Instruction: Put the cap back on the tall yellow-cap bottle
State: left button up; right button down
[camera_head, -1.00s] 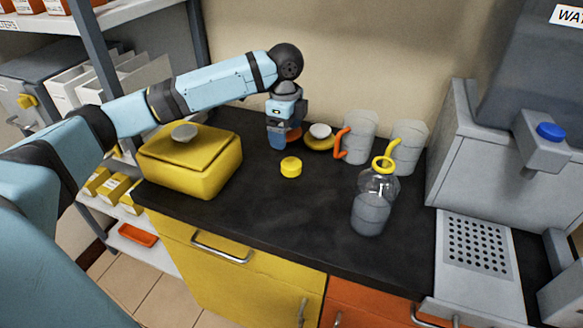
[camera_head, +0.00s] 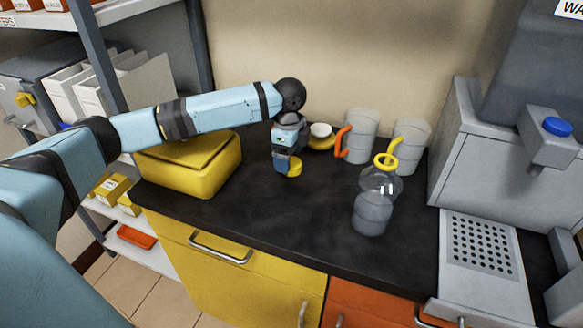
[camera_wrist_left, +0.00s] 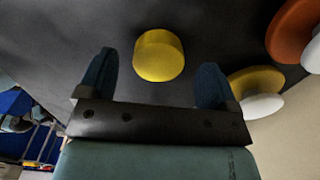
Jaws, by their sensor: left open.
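The yellow cap (camera_head: 295,168) lies on the black counter, partly hidden behind my left gripper (camera_head: 285,168) in the head view. In the left wrist view the cap (camera_wrist_left: 158,55) shows just beyond and between the two blue fingertips of my left gripper (camera_wrist_left: 153,82). The gripper is open and empty, pointing down at the cap. My right gripper is not in view.
A yellow lidded box (camera_head: 195,175) is at the left. Orange and yellow discs with white knobs (camera_head: 320,131) lie behind the gripper. A grey dispenser (camera_head: 545,140) is at the right. The counter's front middle is clear.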

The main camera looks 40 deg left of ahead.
pick_arm(q)
jog(key=shift+f, duration=1)
jog(key=shift+c, duration=0.9)
jog(key=c, duration=0.8)
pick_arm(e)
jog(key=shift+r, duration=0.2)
pick_arm(q)
notch_tip(320, 180, up, 20)
jog(key=p, duration=0.3)
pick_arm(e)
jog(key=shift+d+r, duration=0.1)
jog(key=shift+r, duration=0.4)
